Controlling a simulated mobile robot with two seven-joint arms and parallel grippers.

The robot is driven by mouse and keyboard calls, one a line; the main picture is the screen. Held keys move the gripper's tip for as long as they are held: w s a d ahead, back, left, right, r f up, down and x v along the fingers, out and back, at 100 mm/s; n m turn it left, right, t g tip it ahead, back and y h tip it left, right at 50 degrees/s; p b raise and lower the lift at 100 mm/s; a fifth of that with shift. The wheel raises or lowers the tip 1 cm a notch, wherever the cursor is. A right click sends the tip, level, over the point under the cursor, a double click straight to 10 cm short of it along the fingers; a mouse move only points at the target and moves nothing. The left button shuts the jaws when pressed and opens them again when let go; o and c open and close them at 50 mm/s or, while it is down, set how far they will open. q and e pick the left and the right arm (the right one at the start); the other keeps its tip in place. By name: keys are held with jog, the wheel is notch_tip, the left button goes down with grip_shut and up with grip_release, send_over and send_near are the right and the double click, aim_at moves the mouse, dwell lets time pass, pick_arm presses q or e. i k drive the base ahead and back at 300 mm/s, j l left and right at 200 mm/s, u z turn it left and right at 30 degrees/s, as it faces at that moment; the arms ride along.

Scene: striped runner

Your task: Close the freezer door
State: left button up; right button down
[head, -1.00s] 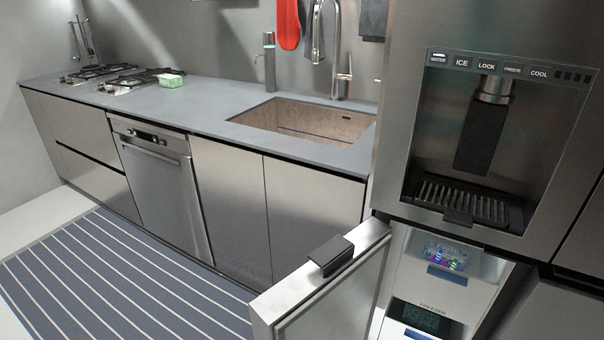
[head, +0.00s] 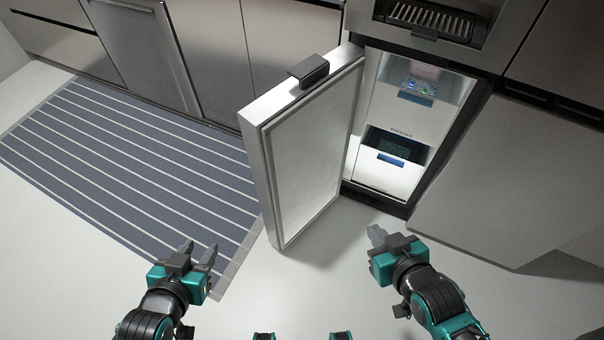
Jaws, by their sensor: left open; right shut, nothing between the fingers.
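The freezer door (head: 312,150) stands wide open, swung out to the left of the freezer compartment (head: 400,120). Its pale inner panel faces me, and a dark handle (head: 308,71) sits at its top edge. The lit compartment shows white drawers with blue labels. My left gripper (head: 202,250) is open and empty, low in front of the door and to its left, over the runner's edge. My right gripper (head: 376,232) is shut and empty, to the right of the door's lower part and below the compartment. Neither gripper appears to touch the door.
A blue-grey striped runner (head: 130,165) lies on the floor at the left. Cabinets (head: 215,45) line the back behind the door. The dispenser tray (head: 435,20) is above the compartment. A closed grey panel (head: 510,180) is at the right. The pale floor in front is clear.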

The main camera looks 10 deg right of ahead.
aim_at(296, 135)
jog(key=k+z, duration=0.15)
jog(key=z, duration=0.3)
jog(key=k+z, duration=0.15)
jog(key=z, duration=0.3)
jog(key=j+z, duration=0.1)
jog(key=z, duration=0.65)
jog(key=j+z, duration=0.15)
jog(key=z, duration=0.25)
jog(key=k+j, duration=0.15)
jog(key=j, duration=0.2)
jog(key=k+j, duration=0.1)
jog(key=j, duration=0.3)
jog(key=k+j, duration=0.15)
jog(key=j, duration=0.2)
jog(key=k+j, duration=0.1)
jog(key=j, duration=0.3)
jog(key=k+j, duration=0.15)
jog(key=j, duration=0.2)
jog(key=k+j, duration=0.1)
jog(key=j, duration=0.25)
jog(key=k+j, duration=0.15)
jog(key=j, duration=0.8)
jog(key=i, duration=0.4)
